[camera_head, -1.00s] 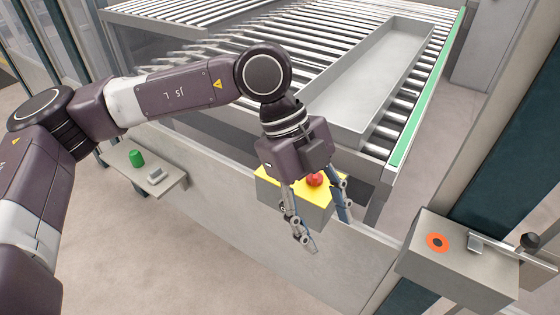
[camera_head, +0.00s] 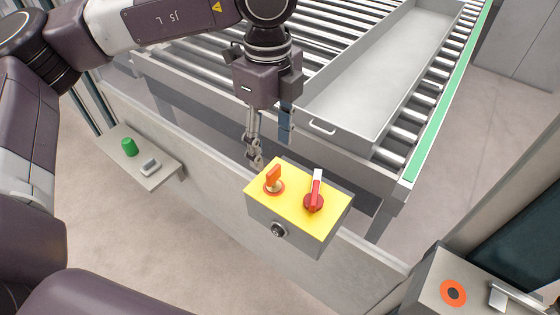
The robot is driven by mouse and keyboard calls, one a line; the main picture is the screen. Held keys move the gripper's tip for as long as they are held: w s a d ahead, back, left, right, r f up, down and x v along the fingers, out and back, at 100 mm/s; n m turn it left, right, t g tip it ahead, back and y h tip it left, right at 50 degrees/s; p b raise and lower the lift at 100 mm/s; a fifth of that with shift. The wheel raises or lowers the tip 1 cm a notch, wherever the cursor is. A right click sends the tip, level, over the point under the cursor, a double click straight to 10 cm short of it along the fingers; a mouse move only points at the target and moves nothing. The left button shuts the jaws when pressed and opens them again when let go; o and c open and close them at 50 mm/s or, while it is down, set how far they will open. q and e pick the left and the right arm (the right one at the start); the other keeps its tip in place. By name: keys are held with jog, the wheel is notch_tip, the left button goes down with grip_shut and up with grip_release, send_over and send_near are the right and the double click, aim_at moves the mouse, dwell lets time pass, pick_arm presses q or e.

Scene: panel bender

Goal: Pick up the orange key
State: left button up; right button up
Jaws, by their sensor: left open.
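The orange key (camera_head: 273,177) stands upright in a round lock on the left part of the yellow top of a grey control box (camera_head: 297,221). A red rotary switch with a red and white handle (camera_head: 315,192) is on the same top, right of the key. My left gripper (camera_head: 270,150) is open and points down, just behind the box in the picture and close to the key. Its fingers look empty and apart from the key. My right gripper is not in view.
A roller conveyor with a grey tray (camera_head: 384,70) lies behind. A small shelf (camera_head: 164,167) at left holds a green cylinder (camera_head: 129,147) and a small grey block (camera_head: 151,167). A grey box with an orange ring (camera_head: 453,292) stands at lower right.

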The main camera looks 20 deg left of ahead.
aim_at(273, 169)
pick_arm(q)
jog(key=f+p, duration=0.2)
jog(key=f, duration=0.1)
jog(key=shift+s, duration=0.35)
jog(key=f, duration=0.1)
jog(key=f+p, duration=0.2)
jog(key=shift+w+d+f, duration=0.15)
jog(key=shift+w+f, duration=0.1)
jog(key=shift+w, duration=0.05)
jog(key=shift+w+f, duration=0.15)
jog(key=shift+f, duration=0.35)
jog(key=c, duration=1.3)
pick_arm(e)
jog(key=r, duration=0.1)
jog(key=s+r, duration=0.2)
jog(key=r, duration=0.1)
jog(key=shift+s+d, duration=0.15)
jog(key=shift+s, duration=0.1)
